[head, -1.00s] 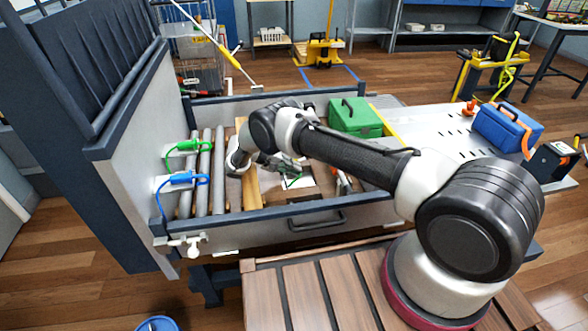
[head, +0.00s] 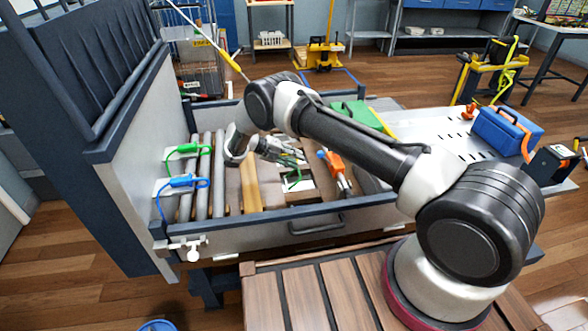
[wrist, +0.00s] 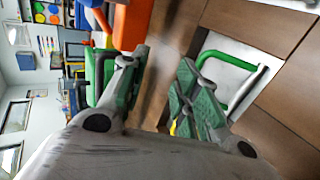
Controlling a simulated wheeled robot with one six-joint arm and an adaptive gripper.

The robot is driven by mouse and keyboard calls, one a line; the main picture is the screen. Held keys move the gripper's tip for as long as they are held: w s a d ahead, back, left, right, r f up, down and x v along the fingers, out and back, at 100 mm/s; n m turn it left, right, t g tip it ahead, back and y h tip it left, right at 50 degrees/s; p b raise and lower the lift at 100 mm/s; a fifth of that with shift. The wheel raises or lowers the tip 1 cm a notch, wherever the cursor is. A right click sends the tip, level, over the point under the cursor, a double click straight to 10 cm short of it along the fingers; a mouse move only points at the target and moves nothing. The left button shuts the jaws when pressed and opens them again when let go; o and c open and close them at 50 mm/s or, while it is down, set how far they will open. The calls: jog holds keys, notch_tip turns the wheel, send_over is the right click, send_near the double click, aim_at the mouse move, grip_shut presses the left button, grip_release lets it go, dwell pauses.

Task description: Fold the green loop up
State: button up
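A green loop (wrist: 228,72) stands out from a white plate (wrist: 222,52) in the wrist view, to the right of my fingers. In the head view this green loop (head: 293,182) shows just below my gripper (head: 290,155), partly hidden by it. My gripper (wrist: 162,82) has its two green-padded fingers apart with a gap between them, and nothing is held. The loop looks outside the fingers; whether one finger touches it I cannot tell. Another green loop (head: 186,148) and a blue loop (head: 184,181) are on white plates at the left, by the grey rollers.
Grey rollers (head: 204,170) and a wooden bar (head: 249,186) lie left of my gripper. An orange-handled tool (head: 335,165) lies to its right. A green box (head: 350,110) stands behind. The dark front rail (head: 275,216) edges the tray.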

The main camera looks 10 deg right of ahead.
jog(key=shift+r, duration=1.7)
